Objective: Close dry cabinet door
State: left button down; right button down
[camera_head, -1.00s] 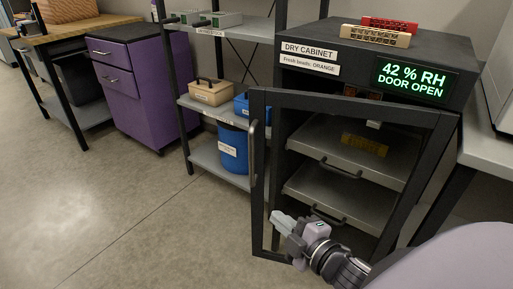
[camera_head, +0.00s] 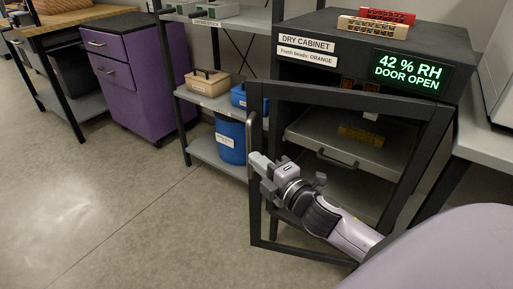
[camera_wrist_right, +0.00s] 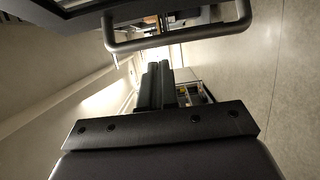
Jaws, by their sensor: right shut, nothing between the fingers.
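The dry cabinet (camera_head: 455,50) is dark, and its display reads "42 % RH DOOR OPEN". Its framed door (camera_head: 345,103) stands open, swung out toward me, hinged on the right. The door's bar handle (camera_head: 252,133) is on the left edge of the frame. My right gripper (camera_head: 258,160) is shut and empty, in front of the door's left edge, close to the lower part of the handle. In the right wrist view the fingers (camera_wrist_right: 158,85) are together, and the handle (camera_wrist_right: 180,38) crosses above their tips. I cannot tell whether they touch. My left gripper is not in view.
Inside the cabinet are pull-out shelves (camera_head: 345,150) with handles. A red block (camera_head: 388,15) and a tan block (camera_head: 372,27) lie on top. A shelf rack (camera_head: 215,160) with a blue bin stands left of the door. Open floor (camera_head: 130,220) lies at front left.

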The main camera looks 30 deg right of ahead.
aim_at(251, 147)
jog(key=w, duration=0.1)
jog(key=w+d, duration=0.1)
jog(key=w, duration=0.2)
jog(key=shift+d, duration=0.35)
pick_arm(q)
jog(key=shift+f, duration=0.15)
pick_arm(e)
jog(key=shift+w+d, duration=0.35)
jog(key=shift+w, duration=0.1)
